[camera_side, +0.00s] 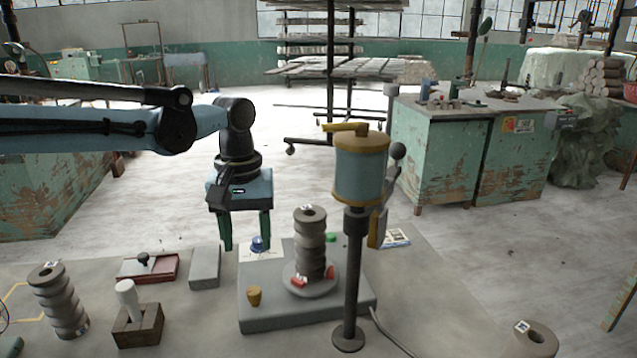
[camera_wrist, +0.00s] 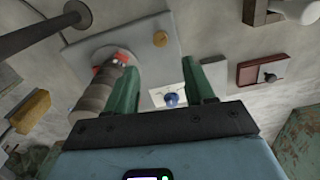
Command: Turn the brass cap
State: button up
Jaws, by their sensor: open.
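A small brass-coloured cap (camera_side: 254,296) stands on the near left part of a grey slab (camera_side: 290,322). It also shows beyond my fingertips in the wrist view (camera_wrist: 160,39). A blue knob (camera_side: 258,243) stands by a white card at the slab's far left corner; in the wrist view the knob (camera_wrist: 171,99) shows between my fingers. My gripper (camera_side: 247,243) points down, open and empty, above the slab's far left side, behind and above the brass cap, apart from it. The green fingers are spread in the wrist view (camera_wrist: 163,75).
A ringed grey stack (camera_side: 310,240) with red pieces at its foot stands on the slab's round plate. A post carries a blue canister (camera_side: 360,175) with a brass-coloured lid at right. Left are a grey block (camera_side: 205,267), red tray (camera_side: 162,268) and another stack (camera_side: 57,300).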

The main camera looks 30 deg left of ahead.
aim_at(254, 291)
notch_tip(254, 291, down, 12)
jog(key=shift+r, duration=0.15)
dwell(0.4)
grip_shut()
dwell(0.4)
jog(key=m, duration=1.3)
jog(key=shift+m, duration=0.3)
dwell(0.4)
